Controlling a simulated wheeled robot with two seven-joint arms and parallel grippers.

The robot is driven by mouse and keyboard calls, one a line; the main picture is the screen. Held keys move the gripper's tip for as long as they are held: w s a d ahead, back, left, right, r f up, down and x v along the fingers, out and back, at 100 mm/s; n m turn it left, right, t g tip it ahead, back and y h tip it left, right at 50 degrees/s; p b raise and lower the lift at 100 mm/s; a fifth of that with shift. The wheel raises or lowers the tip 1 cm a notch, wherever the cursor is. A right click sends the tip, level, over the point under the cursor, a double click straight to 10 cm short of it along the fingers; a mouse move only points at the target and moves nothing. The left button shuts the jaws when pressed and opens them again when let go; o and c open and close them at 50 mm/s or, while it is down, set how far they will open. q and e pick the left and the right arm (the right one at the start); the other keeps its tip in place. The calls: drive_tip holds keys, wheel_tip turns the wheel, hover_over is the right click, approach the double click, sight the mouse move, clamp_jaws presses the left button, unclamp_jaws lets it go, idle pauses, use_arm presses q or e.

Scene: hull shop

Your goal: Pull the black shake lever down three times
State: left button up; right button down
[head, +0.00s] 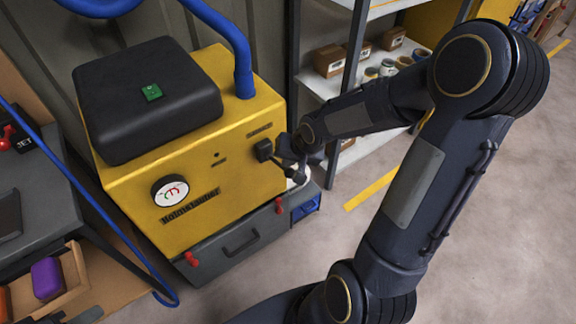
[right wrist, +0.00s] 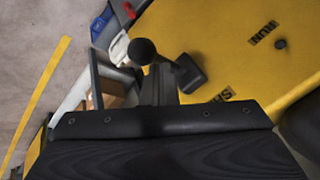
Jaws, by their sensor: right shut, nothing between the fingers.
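The black shake lever (head: 264,150) is on the front of the yellow machine (head: 235,165), near its right edge. In the right wrist view the lever (right wrist: 188,74) shows its block and an arm ending in a round black knob (right wrist: 142,51). My right gripper (head: 290,150) is at the lever in the head view and hides part of it. In the right wrist view my right gripper (right wrist: 159,88) is shut and empty, its fingertips close to the lever's arm and knob. I cannot tell whether they touch. My left gripper is not in view.
A grey drawer base (head: 235,245) with red knobs is below. A blue hose (head: 240,60) rises from the top. A shelf (head: 325,85) stands behind my right arm. A bench is at left; open floor lies right.

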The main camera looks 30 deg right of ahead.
sight(292, 173)
drive_tip(key=shift+s+f+b, duration=0.3)
drive_tip(key=shift+f+b, duration=0.35)
drive_tip(key=shift+f, duration=0.1)
drive_tip(key=shift+s+f+b, duration=0.25)
drive_tip(key=shift+f+b, duration=0.45)
drive_tip(key=shift+f, duration=0.05)
drive_tip(key=shift+s+f+b, duration=0.3)
drive_tip(key=shift+f+b, duration=0.35)
drive_tip(key=shift+f, duration=0.1)
idle(1.7)
drive_tip(key=shift+r, duration=0.15)
idle(0.4)
drive_tip(key=shift+w+r+p, duration=0.4)
drive_tip(key=shift+r+p, duration=0.3)
drive_tip(key=shift+r, duration=0.3)
drive_tip(key=shift+w+r+p, duration=0.4)
drive_tip(key=shift+r+p, duration=0.3)
drive_tip(key=shift+r, duration=0.25)
drive_tip(key=shift+w+r+p, duration=0.4)
drive_tip(key=shift+r+p, duration=0.3)
drive_tip(key=shift+r, duration=0.3)
drive_tip(key=r+p, duration=0.1)
drive_tip(key=w+r+p, duration=0.1)
drive_tip(key=r, duration=0.1)
drive_tip(key=r+p, duration=0.1)
drive_tip(key=shift+w+a+r, duration=0.1)
drive_tip(key=shift+w+r, duration=0.25)
drive_tip(key=shift+r, duration=0.05)
